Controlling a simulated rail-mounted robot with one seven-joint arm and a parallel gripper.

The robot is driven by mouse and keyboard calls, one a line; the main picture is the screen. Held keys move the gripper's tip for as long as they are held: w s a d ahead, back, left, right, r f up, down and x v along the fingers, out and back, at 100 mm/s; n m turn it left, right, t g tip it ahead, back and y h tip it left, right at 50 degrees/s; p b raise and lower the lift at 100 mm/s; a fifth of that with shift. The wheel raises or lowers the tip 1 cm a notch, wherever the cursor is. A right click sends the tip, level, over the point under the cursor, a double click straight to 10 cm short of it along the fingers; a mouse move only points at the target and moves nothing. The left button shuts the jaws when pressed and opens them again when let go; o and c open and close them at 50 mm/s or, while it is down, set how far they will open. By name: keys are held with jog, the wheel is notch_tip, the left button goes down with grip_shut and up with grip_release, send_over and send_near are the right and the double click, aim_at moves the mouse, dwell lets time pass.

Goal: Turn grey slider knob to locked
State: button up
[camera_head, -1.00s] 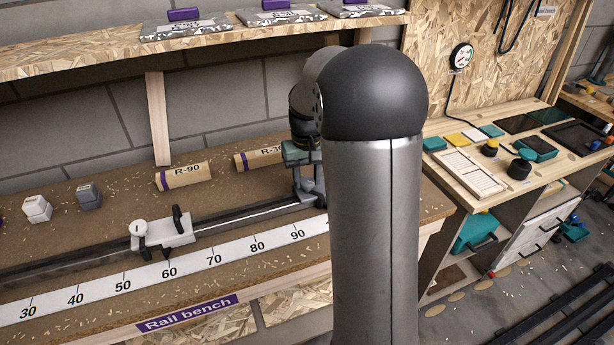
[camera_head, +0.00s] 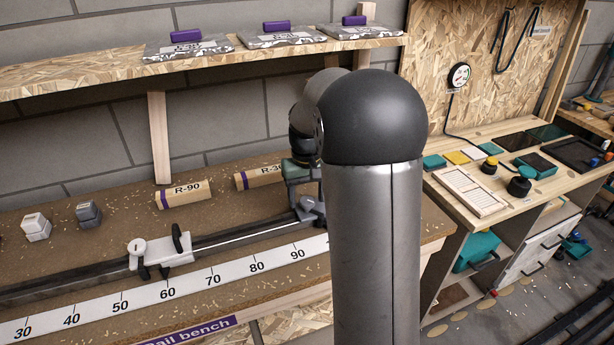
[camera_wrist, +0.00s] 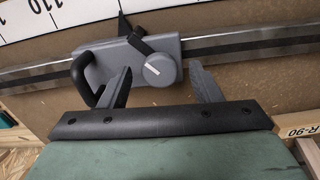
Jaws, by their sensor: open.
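The grey slider (camera_wrist: 110,62) sits on the rail, seen in the wrist view. It has a black loop handle at its left end and a black lever on top. Its round grey knob (camera_wrist: 158,70) shows a short white mark. My gripper (camera_wrist: 161,67) is open, with one finger on each side of the knob in the picture. Whether either finger touches the knob cannot be told. In the head view the grey slider (camera_head: 308,208) is partly hidden behind my arm, with my gripper (camera_head: 304,187) just above it.
A white slider (camera_head: 160,250) stands on the same rail (camera_head: 75,286), left of the grey one. A tan R-90 block (camera_head: 184,194) lies behind the rail. A wooden shelf (camera_head: 120,77) runs above the bench. A side table with several items stands to the right.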

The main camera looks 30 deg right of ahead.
aim_at(307, 200)
notch_tip(307, 200, up, 17)
dwell(0.4)
jog(key=s+a+f+n, duration=0.1)
jog(key=s+a+f, duration=0.7)
jog(key=s, duration=0.4)
jog(key=s+a+f+n, duration=0.1)
jog(key=s+a+f, duration=0.6)
jog(key=s, duration=0.5)
jog(key=shift+s+a+f+p, duration=0.3)
jog(key=shift+a+f, duration=0.05)
jog(key=shift+f, duration=0.2)
